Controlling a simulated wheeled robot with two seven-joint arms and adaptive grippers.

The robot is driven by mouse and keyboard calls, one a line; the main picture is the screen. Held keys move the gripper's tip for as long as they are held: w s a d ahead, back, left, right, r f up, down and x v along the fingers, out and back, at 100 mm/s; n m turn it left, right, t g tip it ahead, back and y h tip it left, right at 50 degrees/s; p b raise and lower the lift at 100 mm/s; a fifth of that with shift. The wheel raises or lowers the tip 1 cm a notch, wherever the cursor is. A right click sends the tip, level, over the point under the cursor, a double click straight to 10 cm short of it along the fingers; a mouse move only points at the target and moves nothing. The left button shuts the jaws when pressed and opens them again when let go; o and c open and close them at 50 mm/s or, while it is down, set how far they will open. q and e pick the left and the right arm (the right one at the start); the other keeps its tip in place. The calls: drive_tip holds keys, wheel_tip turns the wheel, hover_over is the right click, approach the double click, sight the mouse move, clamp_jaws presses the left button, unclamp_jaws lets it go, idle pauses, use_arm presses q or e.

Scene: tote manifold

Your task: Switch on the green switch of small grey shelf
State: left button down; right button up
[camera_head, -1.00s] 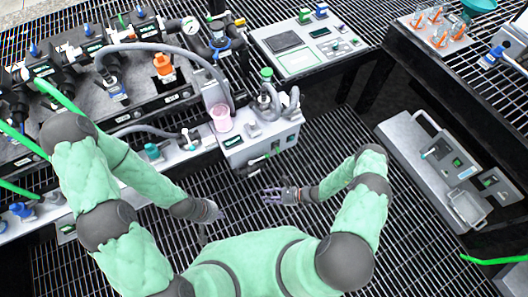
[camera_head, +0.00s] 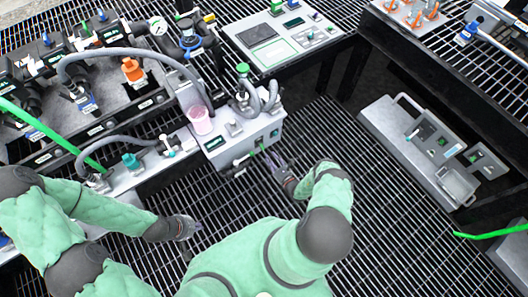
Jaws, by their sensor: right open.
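A small grey shelf-like unit (camera_head: 240,143) stands at the middle, with a small green switch (camera_head: 259,146) on its front face. The switch is too small to tell its position. My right gripper (camera_head: 273,163) is open, just in front of and below the switch; I cannot tell whether it touches the unit. Its fingers point up towards the unit's front. My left gripper (camera_head: 193,226) hangs over the grating, lower left of the unit, apart from it; its jaw state is unclear.
A long manifold bench with valves (camera_head: 100,95) fills the left. Open grating (camera_head: 385,240) surrounds my body.

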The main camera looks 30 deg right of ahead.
sight(262, 146)
drive_tip(key=shift+w+a+b, duration=0.15)
drive_tip(key=shift+w+b, duration=0.15)
drive_tip(key=shift+w, duration=1.05)
drive_tip(key=shift+w+a+b, duration=0.1)
drive_tip(key=shift+w+b, duration=0.2)
drive_tip(key=shift+w, duration=1)
drive_tip(key=shift+c, duration=0.3)
clamp_jaws()
